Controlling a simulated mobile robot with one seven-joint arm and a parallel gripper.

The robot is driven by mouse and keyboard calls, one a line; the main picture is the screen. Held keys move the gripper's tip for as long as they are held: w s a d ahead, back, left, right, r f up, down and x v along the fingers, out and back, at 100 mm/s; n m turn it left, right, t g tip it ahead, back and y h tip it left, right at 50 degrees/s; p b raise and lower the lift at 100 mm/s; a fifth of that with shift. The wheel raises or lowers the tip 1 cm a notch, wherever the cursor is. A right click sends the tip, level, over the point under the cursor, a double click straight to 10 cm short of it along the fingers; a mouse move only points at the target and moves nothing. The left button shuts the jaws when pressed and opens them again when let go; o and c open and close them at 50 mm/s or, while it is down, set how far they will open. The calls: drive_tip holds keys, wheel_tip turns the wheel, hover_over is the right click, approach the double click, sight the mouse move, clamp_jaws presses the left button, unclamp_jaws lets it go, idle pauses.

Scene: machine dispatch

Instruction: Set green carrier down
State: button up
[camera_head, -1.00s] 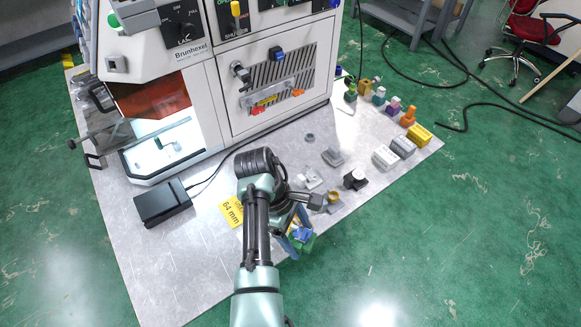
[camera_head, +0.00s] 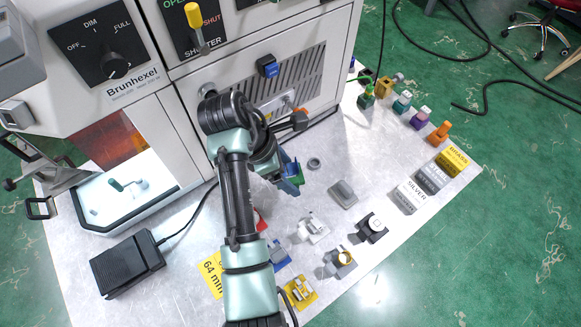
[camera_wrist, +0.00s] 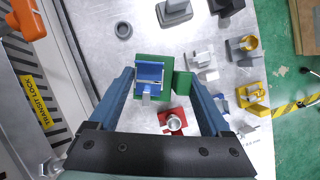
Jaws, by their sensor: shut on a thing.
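My gripper (camera_wrist: 160,82) is shut on the green carrier (camera_wrist: 182,86), which sits between the two blue-grey fingers in the wrist view. A blue piece with a light grey tab (camera_wrist: 149,73) sits in the carrier. In the head view the green carrier (camera_head: 291,186) shows to the right of my wrist, in front of the machine's vented panel, partly hidden by my gripper. It appears to be held above the grey mat; I cannot tell its height.
The grey mat (camera_head: 330,215) has clear patches near a grey ring (camera_head: 314,163) and a grey block (camera_head: 343,193). White (camera_head: 312,228), black (camera_head: 372,228), blue (camera_head: 278,255) and yellow (camera_head: 299,292) carriers stand nearby. A black box (camera_head: 127,264) is front left.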

drive_tip(key=shift+w+f, duration=0.15)
drive_tip(key=shift+f, duration=0.2)
hover_over(288, 199)
wheel_tip(288, 199, down, 4)
drive_tip(key=shift+f, duration=0.1)
drive_tip(key=shift+f+b, duration=0.35)
drive_tip(key=shift+f, duration=2.05)
drive_tip(key=o, duration=1.3)
drive_tip(key=shift+f, duration=0.1)
drive_tip(key=v, duration=1.2)
drive_tip(key=shift+a+p, duration=0.1)
drive_tip(key=shift+p, duration=0.2)
